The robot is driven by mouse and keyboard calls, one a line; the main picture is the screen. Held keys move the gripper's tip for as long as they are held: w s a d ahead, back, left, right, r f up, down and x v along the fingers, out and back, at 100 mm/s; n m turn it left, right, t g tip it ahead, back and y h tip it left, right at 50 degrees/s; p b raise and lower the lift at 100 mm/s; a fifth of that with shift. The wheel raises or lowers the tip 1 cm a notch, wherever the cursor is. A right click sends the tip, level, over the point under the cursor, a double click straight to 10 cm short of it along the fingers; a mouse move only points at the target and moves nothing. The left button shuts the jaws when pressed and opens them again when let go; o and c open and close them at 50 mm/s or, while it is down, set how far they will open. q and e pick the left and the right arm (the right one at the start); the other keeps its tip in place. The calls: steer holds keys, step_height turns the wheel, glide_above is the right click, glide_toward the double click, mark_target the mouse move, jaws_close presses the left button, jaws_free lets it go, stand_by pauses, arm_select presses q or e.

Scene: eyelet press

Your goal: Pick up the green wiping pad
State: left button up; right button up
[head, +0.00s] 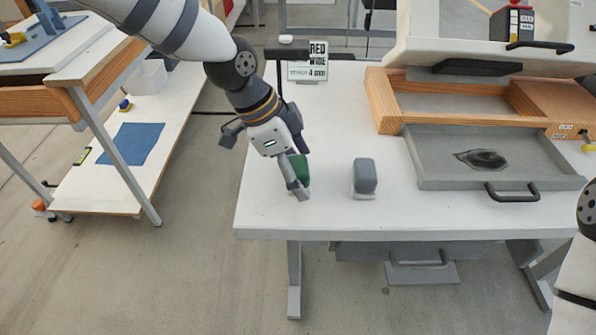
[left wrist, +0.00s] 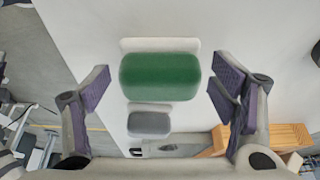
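The green wiping pad (head: 301,168) is on the left part of the white table in the head view, partly hidden by my left gripper (head: 297,180). In the left wrist view the green pad (left wrist: 160,77) shows its rounded green top over a white base, in the gap between the two fingers. My left gripper (left wrist: 160,88) is open, with a finger on each side of the pad and clear space on both sides. A grey pad (head: 365,176) of like shape stands just right of the green one; it also shows in the left wrist view (left wrist: 149,124). My right gripper is not visible.
A grey open drawer (head: 440,165) with a black handle and a dark patch inside is at the right of the white table (head: 330,215). A sign (head: 307,62) stands at the back. A lower shelf with a blue cloth (head: 137,143) is at left.

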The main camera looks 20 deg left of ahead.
arm_select(q)
steer(key=c, duration=0.9)
